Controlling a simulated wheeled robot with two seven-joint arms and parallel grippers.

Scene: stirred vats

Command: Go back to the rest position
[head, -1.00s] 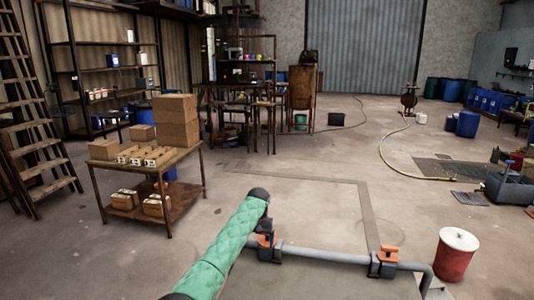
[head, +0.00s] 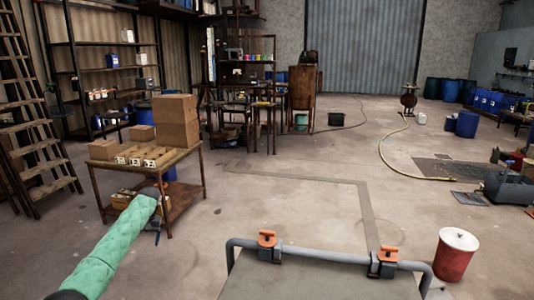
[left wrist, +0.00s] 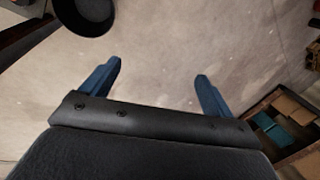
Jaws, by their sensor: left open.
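My left arm, in a green quilted sleeve, reaches in from the lower left of the head view. My left gripper (head: 157,234) is small and dark there, in front of the wooden table's right side. In the left wrist view its two blue fingers (left wrist: 159,69) stand wide apart with nothing between them but bare floor beyond. My right gripper is not in view.
A wooden table (head: 183,164) with cardboard boxes (head: 177,120) stands at the left, close to my left gripper. A red drum (head: 455,262) with a pale lid stands at the lower right. The middle floor is clear. A dark round container (left wrist: 88,14) shows in the wrist view.

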